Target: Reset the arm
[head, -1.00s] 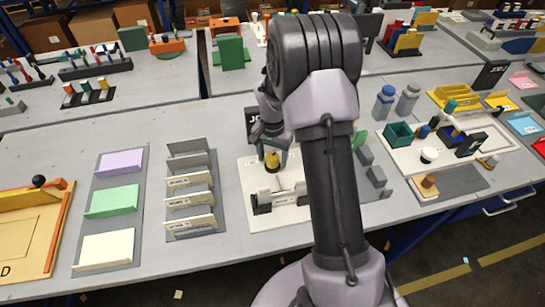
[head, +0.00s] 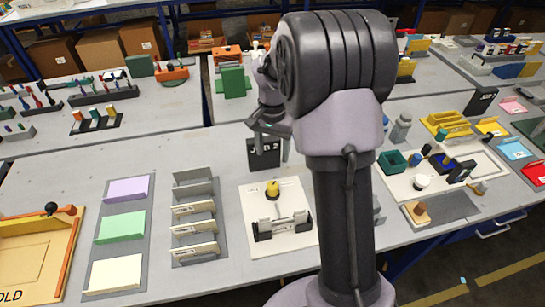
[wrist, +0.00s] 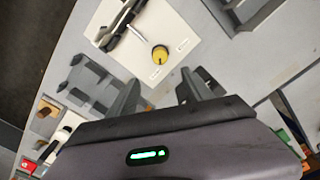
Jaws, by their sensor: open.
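The pen plotter is a white board (head: 290,246) on the grey table. A yellow knob-like piece (head: 272,188) stands on it, with a black and white holder (head: 284,226) in front. My gripper (head: 272,148) is raised above and behind the board, apart from the yellow piece. In the wrist view my gripper (wrist: 160,92) shows two spread dark fingers with nothing between them. The yellow piece (wrist: 160,54) lies beyond the fingertips on the white board (wrist: 175,22). My arm hides part of the table to the right of the board.
A black job sign (head: 263,155) stands close behind the board, near my gripper. A grey rack (head: 194,214) with several plates and a strip of coloured pads (head: 121,226) lie left. A teal bin (head: 392,161) and other parts stand right.

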